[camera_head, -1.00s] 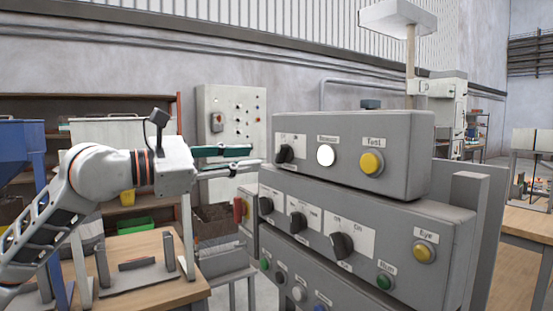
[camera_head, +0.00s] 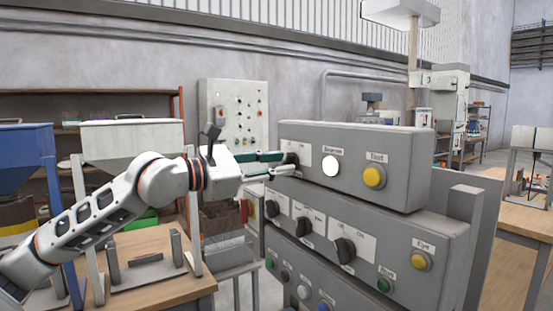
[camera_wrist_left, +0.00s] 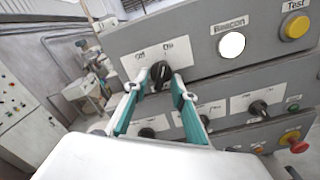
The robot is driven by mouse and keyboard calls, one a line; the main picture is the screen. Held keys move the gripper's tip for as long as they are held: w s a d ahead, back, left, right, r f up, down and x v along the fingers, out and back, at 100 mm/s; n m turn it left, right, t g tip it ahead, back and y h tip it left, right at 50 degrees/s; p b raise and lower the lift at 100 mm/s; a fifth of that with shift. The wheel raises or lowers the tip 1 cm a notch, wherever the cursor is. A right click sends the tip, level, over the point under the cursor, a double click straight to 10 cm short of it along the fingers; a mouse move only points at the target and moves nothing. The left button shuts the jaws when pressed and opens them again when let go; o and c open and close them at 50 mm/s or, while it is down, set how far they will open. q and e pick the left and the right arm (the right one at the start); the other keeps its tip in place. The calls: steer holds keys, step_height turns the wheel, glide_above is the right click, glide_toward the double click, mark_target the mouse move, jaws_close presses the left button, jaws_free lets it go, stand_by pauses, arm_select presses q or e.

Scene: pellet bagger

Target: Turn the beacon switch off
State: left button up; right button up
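The beacon switch is a black rotary knob (camera_wrist_left: 161,72) on a white plate at the left end of the top grey control box (camera_head: 405,150). It sits left of the round white lamp labelled Beacon (camera_head: 331,165), which looks bright; the lamp also shows in the wrist view (camera_wrist_left: 231,45). My left gripper (camera_head: 284,165) reaches the knob from the left. In the wrist view its two green-sided fingers (camera_wrist_left: 155,86) are apart, one on each side of the knob; I cannot tell whether they touch it. In the head view the fingers partly hide the knob. My right gripper is out of view.
A yellow Test button (camera_head: 374,177) is right of the lamp. Lower boxes carry more black knobs (camera_head: 344,250), a yellow Eye button (camera_head: 421,261) and a green button (camera_head: 385,285). A red emergency-type button (camera_wrist_left: 291,137) shows lower right in the wrist view.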

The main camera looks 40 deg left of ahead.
arm_select(q)
steer(key=shift+w+d, duration=0.15)
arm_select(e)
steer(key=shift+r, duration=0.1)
arm_select(q)
jaws_close()
steer(key=shift+f, duration=0.1)
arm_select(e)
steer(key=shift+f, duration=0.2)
arm_select(q)
steer(key=n+b, duration=0.3)
steer(key=n, duration=0.8)
steer(key=shift+d+n, duration=0.1)
steer(key=shift+n, duration=0.3)
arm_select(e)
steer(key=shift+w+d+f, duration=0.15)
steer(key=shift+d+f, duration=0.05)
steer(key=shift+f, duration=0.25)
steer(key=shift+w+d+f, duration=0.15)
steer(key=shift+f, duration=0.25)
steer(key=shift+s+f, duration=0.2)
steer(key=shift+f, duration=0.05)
